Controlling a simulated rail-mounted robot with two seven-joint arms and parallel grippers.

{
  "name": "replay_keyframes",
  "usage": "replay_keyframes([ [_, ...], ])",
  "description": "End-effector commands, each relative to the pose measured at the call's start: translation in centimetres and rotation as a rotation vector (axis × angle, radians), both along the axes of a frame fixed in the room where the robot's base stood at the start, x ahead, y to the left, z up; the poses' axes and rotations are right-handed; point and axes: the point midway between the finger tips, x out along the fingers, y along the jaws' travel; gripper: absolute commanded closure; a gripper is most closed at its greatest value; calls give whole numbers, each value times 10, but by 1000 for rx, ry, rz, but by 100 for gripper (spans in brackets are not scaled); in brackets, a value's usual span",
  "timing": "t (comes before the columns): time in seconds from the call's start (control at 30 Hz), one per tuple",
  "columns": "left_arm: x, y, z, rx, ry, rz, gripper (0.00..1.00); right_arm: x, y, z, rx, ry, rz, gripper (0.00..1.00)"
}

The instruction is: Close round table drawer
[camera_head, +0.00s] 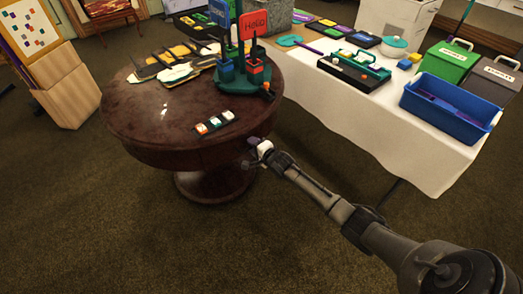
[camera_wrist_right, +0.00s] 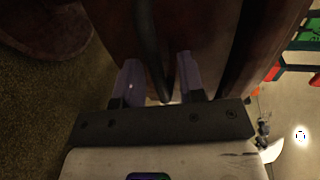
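The round table (camera_head: 150,115) is dark brown wood on a thick pedestal, left of centre in the head view. My right gripper (camera_head: 255,147) is at the right side of its rim. In the right wrist view the gripper's two purple fingers (camera_wrist_right: 158,80) stand apart, close to the brown wooden side (camera_wrist_right: 202,30). A dark narrow bar (camera_wrist_right: 150,45), perhaps the drawer handle, runs between them; I cannot tell whether they touch it. A dark band (camera_wrist_right: 240,50) runs along the wood. The drawer's outline and how far it is open are unclear. My left gripper is not in view.
The tabletop holds a green stand with signs (camera_head: 245,80), a small strip of coloured blocks (camera_head: 214,122) and several tools. A white-clothed table (camera_head: 345,115) with a blue bin (camera_head: 450,107) stands to the right. Carpet in front is clear.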

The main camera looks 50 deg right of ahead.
Motion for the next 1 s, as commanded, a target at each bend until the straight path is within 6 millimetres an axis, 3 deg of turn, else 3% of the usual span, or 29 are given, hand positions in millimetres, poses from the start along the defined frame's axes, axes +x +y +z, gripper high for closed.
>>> replay_keyframes([
  [0.6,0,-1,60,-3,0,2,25,-102,13,25,2,3,0,64],
  [0.8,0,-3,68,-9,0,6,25,-123,16,28,1,2,0,64],
  [1.0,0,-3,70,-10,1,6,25,-130,16,29,0,0,-1,64],
])
